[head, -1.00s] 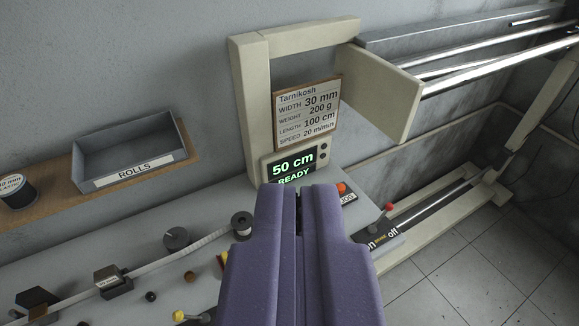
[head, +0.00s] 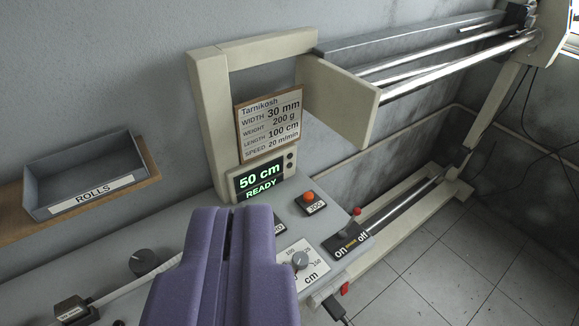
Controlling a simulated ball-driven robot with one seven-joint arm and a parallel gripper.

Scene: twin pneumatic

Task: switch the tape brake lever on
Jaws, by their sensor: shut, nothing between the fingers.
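Small lettering between these words is too small to read. I cannot tell clearly which way the lever leans. My purple gripper (head: 234,212) is shut and empty, in the lower middle of the view, left of the lever and apart from it. It hides part of the panel below the display.
A display (head: 259,182) reads "50 cm READY". Between gripper and lever are an orange button (head: 309,197) and a grey cm dial (head: 301,260). A red part (head: 344,288) is at the panel's front edge. A beige frame (head: 208,120) and metal rails rise behind. A ROLLS bin (head: 91,195) is left.

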